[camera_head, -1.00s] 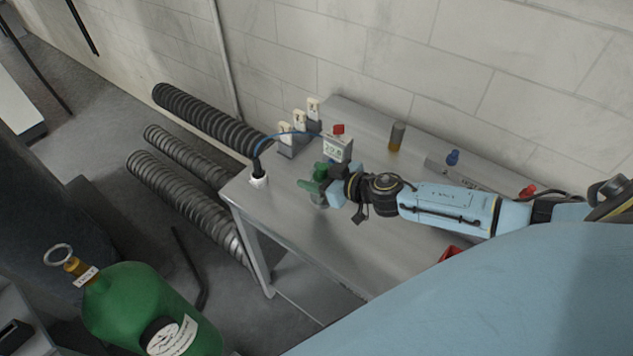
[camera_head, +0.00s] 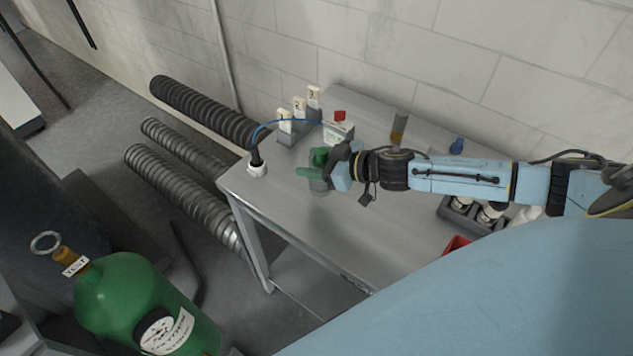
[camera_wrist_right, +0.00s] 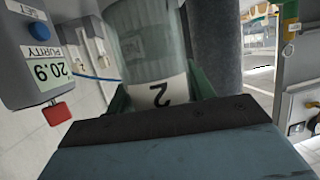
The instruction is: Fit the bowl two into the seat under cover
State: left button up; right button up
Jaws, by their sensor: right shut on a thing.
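My right gripper (camera_head: 319,168) has green fingers and is shut around bowl two (camera_head: 320,185), a clear, see-through cup. In the right wrist view bowl two (camera_wrist_right: 150,45) has a white label with a "2", and the green fingers lie at both its sides. The bowl is over the left part of the metal table (camera_head: 285,215); I cannot tell whether it touches the top. A grey purity meter (camera_head: 339,132) with a red knob stands just behind the gripper; in the right wrist view its meter (camera_wrist_right: 45,60) reads 20.9. I cannot clearly make out the seat or cover. My left gripper is out of view.
A white fitting (camera_head: 257,169) with a black plug and blue line sits at the table's left corner. Several white units stand on a grey rack (camera_head: 300,132) behind. A dark bottle tray (camera_head: 457,212) and red bin (camera_head: 457,243) lie right. The front-middle tabletop is clear.

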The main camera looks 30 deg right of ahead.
jog(key=shift+f+b, duration=0.4)
jog(key=shift+f, duration=2.3)
jog(key=shift+f, duration=0.2)
jog(key=o, duration=1.1)
jog(key=shift+r, duration=0.1)
jog(key=shift+s+d+r, duration=0.1)
jog(key=shift+s, duration=0.05)
jog(key=shift+v, duration=5.85)
